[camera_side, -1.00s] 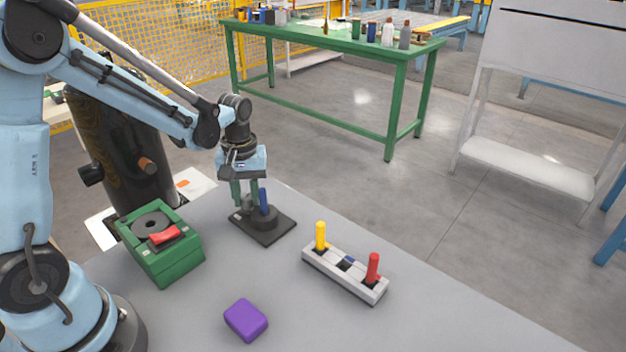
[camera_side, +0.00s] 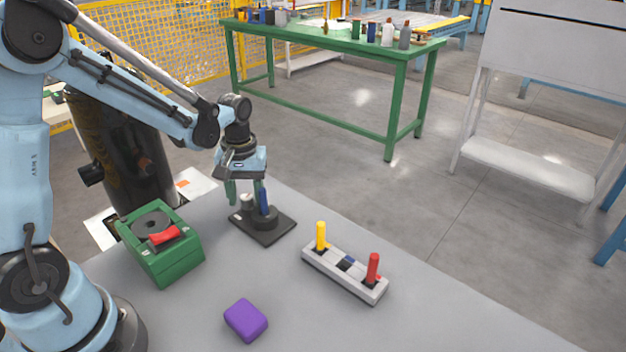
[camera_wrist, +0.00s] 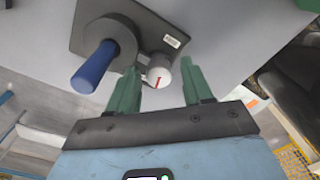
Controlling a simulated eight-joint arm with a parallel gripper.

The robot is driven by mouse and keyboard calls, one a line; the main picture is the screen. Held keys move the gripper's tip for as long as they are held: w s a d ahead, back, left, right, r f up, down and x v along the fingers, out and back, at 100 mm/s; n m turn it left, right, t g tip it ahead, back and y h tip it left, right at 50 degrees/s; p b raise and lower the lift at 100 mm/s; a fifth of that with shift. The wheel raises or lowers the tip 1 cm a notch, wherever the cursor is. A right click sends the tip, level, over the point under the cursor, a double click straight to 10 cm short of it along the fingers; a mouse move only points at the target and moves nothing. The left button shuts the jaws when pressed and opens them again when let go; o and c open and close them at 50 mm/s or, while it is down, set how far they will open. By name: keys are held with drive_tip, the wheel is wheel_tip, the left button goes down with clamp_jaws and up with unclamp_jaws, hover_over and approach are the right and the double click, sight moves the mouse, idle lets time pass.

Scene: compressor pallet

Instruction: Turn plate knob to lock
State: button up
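A dark square plate (camera_side: 272,235) lies on the grey table. A blue peg (camera_side: 263,201) stands in its round black collar, and beside it is a small white knob (camera_side: 247,201). My gripper (camera_side: 245,193) is over the plate, pointing down. Its two green fingers (camera_wrist: 161,86) are apart, one on each side of the knob, with a visible gap at least on the right. I cannot tell whether the left finger touches.
A green box (camera_side: 168,262) with a red handle (camera_side: 164,236) stands left of the plate. A white rack (camera_side: 340,279) with a yellow and a red peg is to the right. A purple block (camera_side: 246,320) lies in front. The table between them is clear.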

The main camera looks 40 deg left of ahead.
sight(247, 197)
drive_tip(key=shift+d, duration=0.15)
drive_tip(key=n, duration=0.6)
wheel_tip(247, 197, up, 12)
drive_tip(key=f, duration=0.1)
drive_tip(key=s+d+r+m+t+h, duration=0.1)
drive_tip(key=d+m+h, duration=0.4)
drive_tip(key=m, duration=0.8)
drive_tip(key=s+d+r+m+t+h, duration=0.1)
drive_tip(key=s+d+m+t+h, duration=0.2)
drive_tip(key=m, duration=1.1)
drive_tip(key=d+t+h, duration=0.1)
drive_tip(key=d+h, duration=0.2)
drive_tip(key=d, duration=0.1)
drive_tip(key=shift+d, duration=0.4)
